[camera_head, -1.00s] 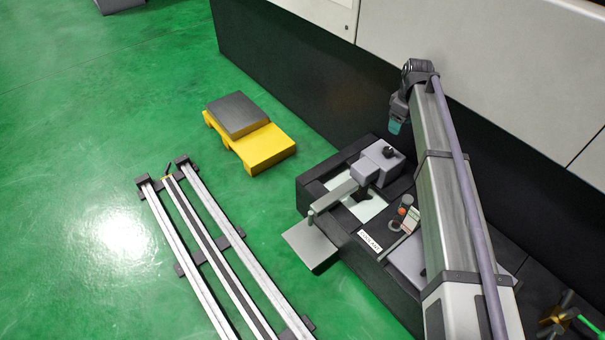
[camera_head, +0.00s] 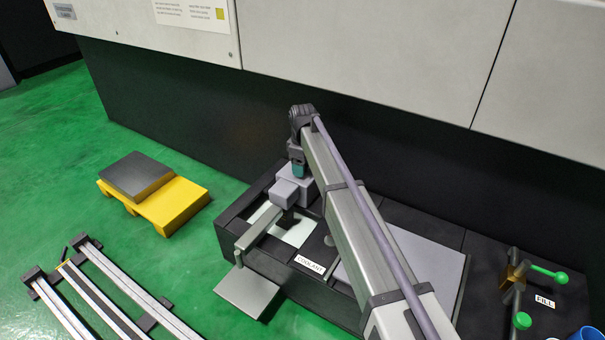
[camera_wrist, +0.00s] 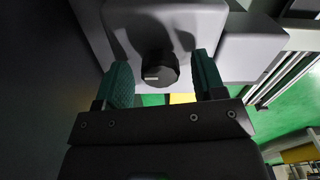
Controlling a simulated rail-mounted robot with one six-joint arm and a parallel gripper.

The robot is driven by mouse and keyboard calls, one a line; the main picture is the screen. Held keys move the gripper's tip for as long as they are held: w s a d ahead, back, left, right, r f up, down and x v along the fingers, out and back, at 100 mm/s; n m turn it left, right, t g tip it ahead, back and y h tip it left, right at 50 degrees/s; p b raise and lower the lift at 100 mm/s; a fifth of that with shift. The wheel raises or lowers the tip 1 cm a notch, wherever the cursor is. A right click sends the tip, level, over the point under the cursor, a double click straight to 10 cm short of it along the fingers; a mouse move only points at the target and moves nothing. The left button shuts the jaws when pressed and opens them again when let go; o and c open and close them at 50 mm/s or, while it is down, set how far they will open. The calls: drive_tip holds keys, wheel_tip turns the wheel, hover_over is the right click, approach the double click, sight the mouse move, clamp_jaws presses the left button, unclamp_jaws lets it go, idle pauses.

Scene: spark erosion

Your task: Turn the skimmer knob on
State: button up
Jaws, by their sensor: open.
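The skimmer knob (camera_wrist: 160,68) is a black round knob with a white mark, on the grey skimmer housing (camera_wrist: 205,22). In the head view the housing (camera_head: 288,192) sits on the coolant tank (camera_head: 232,226), and the knob is hidden. My gripper (camera_wrist: 162,76) is open, with one teal finger on each side of the knob. The knob shows between the fingers with gaps on both sides; I cannot tell how deep the fingertips reach. In the head view my gripper (camera_head: 298,170) is at the housing, partly hidden by my arm.
The dark machine base (camera_head: 190,100) rises close behind the tank. A valve with green handles (camera_head: 516,285) beside a FILL label (camera_head: 545,301) is at the right. A yellow block with a grey top (camera_head: 172,205) and metal rails (camera_head: 95,290) lie on the green floor, left.

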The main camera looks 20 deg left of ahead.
drive_tip(key=shift+r, duration=0.1)
drive_tip(key=c, duration=0.9)
drive_tip(key=shift+m, duration=0.4)
drive_tip(key=m, duration=0.3)
drive_tip(key=shift+m, duration=0.4)
drive_tip(key=m, duration=1.3)
drive_tip(key=shift+m, duration=0.3)
